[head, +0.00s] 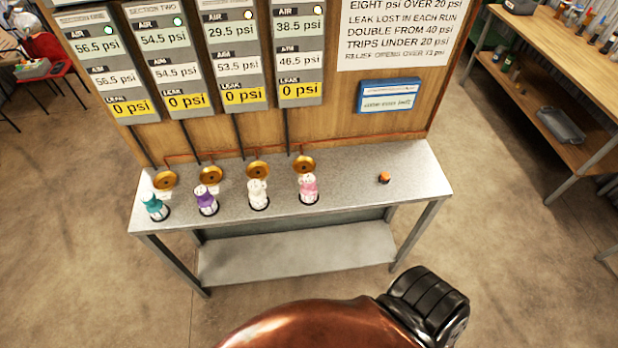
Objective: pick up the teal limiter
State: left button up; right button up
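The teal limiter (154,206) is a small teal and white piece at the left front of the grey metal bench (345,185). It stands on a dark round spot, in front of a brass disc (165,180). To its right, in a row, stand a purple and white limiter (207,200), a white limiter (258,194) and a pink and white limiter (308,188). Neither of my grippers shows in the head view. A copper and black part of my own body is at the bottom, apart from the bench.
A small orange and dark knob (384,178) sits on the bench's right part. A wooden board (350,130) with gauge panels (180,60) stands behind. A wooden shelf unit (555,95) is at the right. The bench top around the knob is clear.

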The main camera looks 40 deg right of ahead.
aim_at(156, 207)
jog(key=u, duration=0.1)
jog(key=k, duration=0.35)
jog(key=z, duration=1.35)
jog(key=i, duration=0.9)
jog(key=u, duration=0.65)
